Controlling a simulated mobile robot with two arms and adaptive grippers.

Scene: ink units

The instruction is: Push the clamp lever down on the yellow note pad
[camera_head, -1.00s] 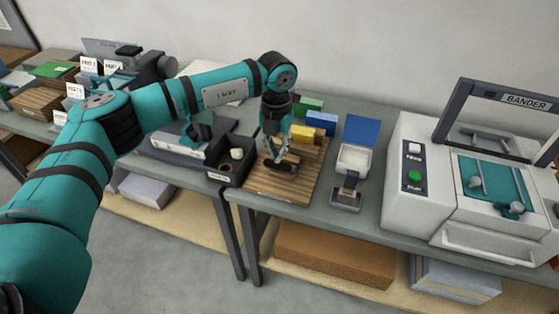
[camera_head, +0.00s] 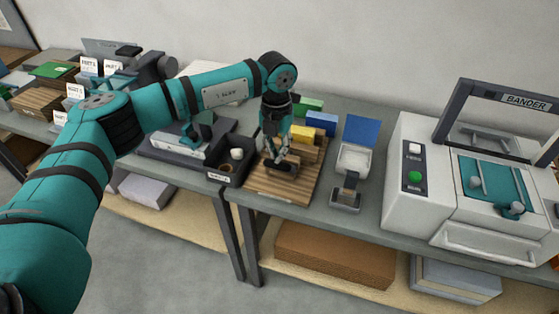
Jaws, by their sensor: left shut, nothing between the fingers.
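My left gripper (camera_head: 283,162) reaches down over the wooden slatted board (camera_head: 262,189) in the middle of the bench. Its fingers are shut with nothing held. The fingertips are at a small dark piece on the board; I cannot tell whether they touch it. A yellow block (camera_head: 301,134) stands at the back of the board, behind the gripper. I cannot make out for sure which piece is the clamp lever, and the gripper hides part of the board. My right gripper is not in view.
A blue block (camera_head: 321,123) and a green block (camera_head: 308,105) stand behind the board. A dark tray (camera_head: 232,174) is close on its left. A small device with a raised blue lid (camera_head: 360,131) and a large white machine (camera_head: 405,225) stand to the right.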

